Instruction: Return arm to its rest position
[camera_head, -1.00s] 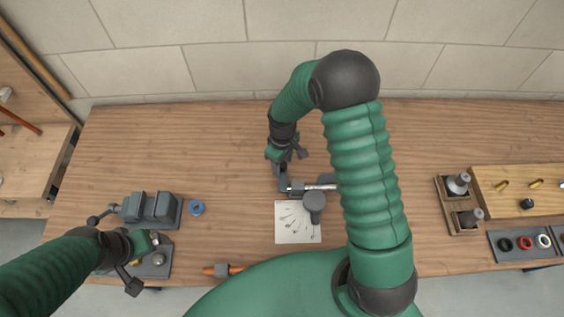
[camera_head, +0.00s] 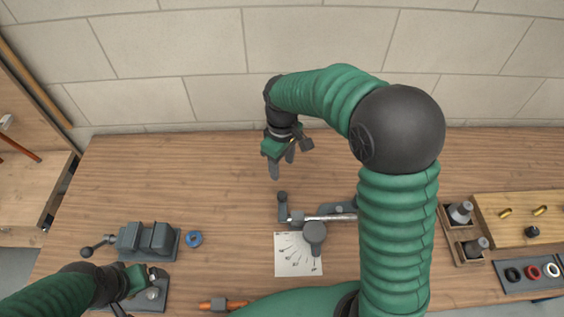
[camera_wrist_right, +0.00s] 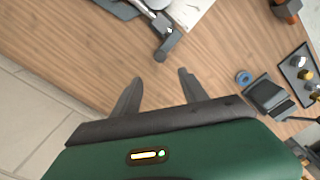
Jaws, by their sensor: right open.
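My right arm reaches in from the right and arches over the workbench (camera_head: 190,180). Its gripper (camera_head: 283,172) hangs above the back middle of the bench, fingers pointing down, behind the pipe bender. The right wrist view shows its two fingers (camera_wrist_right: 158,82) spread apart with nothing between them. My left arm comes in at the lower left. Its gripper (camera_head: 148,285) is low over a dark block beside the vise, and its fingers are too small and covered to read.
A grey vise (camera_head: 148,240) and blue ring (camera_head: 194,239) are at left. Wooden holders (camera_head: 461,238) and a ring tray (camera_head: 528,274) are at right. The back left bench is clear.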

